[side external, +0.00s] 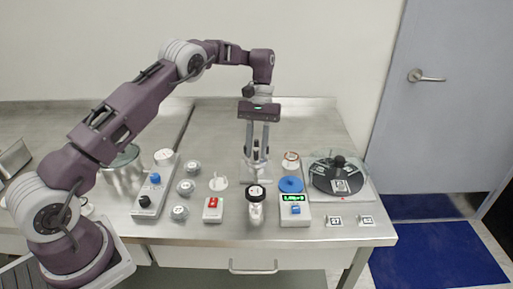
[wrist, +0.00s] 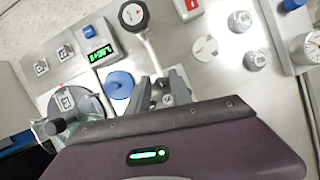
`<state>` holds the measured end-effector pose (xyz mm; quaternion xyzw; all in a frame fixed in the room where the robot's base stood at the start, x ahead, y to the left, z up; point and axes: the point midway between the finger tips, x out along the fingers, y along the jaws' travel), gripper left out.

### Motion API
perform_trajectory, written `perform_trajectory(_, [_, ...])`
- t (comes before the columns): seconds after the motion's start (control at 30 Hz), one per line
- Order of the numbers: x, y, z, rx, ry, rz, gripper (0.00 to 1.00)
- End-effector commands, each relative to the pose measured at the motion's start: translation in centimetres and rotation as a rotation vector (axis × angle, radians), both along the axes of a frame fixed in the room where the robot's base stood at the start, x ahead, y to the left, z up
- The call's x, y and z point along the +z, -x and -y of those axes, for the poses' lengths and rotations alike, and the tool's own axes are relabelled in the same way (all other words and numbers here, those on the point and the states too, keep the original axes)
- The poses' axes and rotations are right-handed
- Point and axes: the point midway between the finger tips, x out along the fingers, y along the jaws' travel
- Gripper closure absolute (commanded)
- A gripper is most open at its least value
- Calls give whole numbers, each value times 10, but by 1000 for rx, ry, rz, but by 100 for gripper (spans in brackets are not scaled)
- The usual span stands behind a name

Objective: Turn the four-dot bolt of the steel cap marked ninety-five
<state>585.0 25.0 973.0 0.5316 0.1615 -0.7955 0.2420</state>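Small round steel caps lie in a column left of centre in the side view: a far one (side external: 193,167), a middle one (side external: 186,187) and a near one (side external: 180,212). Two show in the wrist view, one higher (wrist: 240,21) and one lower (wrist: 255,61). Their marks and bolt dots are too small to read, so I cannot tell which is ninety-five. My gripper (side external: 257,153) points down, over a steel fitting behind the black-rimmed gauge (side external: 255,192). Its fingers (wrist: 162,88) look apart in the wrist view, with metal parts of the fitting between or below them.
A knob box (side external: 147,201), red switch box (side external: 212,211), white disc (side external: 218,183), blue disc (side external: 290,184) and green-display box (side external: 295,218) surround the fitting. A clear-covered turntable (side external: 340,177) stands right. Two number tags, one left (side external: 335,221), one right (side external: 366,220), lie near the front edge.

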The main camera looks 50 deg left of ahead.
Motion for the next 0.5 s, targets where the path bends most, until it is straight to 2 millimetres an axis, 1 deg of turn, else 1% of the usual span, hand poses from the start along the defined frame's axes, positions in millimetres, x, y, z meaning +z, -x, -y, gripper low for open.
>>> perform_trajectory(0.33, [2,0,0,1,-1,1,65])
perform_trajectory(0.37, [4,0,0,1,-1,2,65])
perform_trajectory(0.43, [16,-1,0,1,-1,4,65])
perform_trajectory(0.5, [33,-1,0,1,-2,6,65])
